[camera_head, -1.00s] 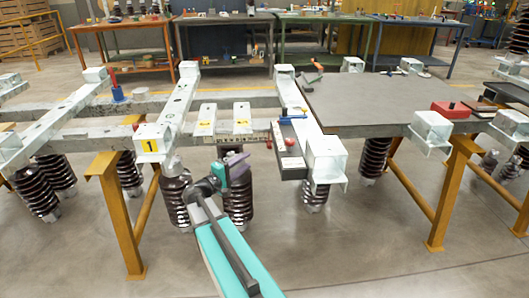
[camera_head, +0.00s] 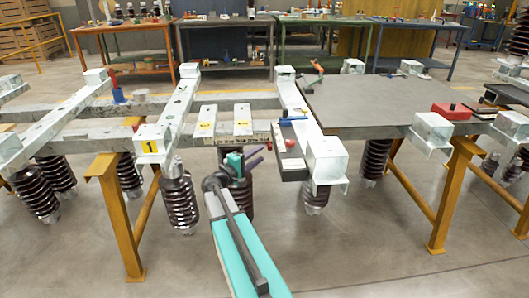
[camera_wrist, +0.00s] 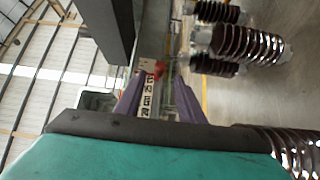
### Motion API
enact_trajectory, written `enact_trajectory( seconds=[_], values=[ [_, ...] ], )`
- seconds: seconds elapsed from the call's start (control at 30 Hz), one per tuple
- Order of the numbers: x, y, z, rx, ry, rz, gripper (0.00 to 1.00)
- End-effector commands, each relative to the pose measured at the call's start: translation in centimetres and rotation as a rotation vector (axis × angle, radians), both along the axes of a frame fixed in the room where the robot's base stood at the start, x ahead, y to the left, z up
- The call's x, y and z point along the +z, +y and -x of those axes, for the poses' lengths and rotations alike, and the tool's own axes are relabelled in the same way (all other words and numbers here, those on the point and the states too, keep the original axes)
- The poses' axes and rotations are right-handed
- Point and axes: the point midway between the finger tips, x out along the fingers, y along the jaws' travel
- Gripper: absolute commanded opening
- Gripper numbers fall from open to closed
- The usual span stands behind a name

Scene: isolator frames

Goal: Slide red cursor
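The red cursor (camera_wrist: 154,68) shows in the wrist view as a small red piece at the far end of a pale strip with dark markings (camera_wrist: 147,95). My gripper (camera_wrist: 157,88) has two purple fingers, standing apart on either side of the strip in that view. The cursor appears ahead of the fingertips, with no clear contact. In the head view my gripper (camera_head: 261,154) is open and empty, pointing right, in front of the grey beam's front edge.
A dark box (camera_head: 289,158) hangs beside a white bracket (camera_head: 327,160) right of my gripper. A grey tabletop (camera_head: 375,105) lies farther right, with a red block (camera_head: 450,111). Brown ribbed insulators (camera_head: 177,200) hang below the beams. Open floor lies in front.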

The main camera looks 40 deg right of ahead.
Motion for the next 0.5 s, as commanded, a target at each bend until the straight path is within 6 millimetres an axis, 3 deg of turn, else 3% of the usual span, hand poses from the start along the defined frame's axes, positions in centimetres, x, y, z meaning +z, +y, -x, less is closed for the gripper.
enact_trajectory(
  seconds=[0.2, 0.5],
  values=[
    [0.0, -3.3, -0.3, -0.003, 0.000, 0.001, 0.35],
    [0.0, -5.7, -0.5, -0.002, 0.001, 0.001, 0.35]
  ],
)
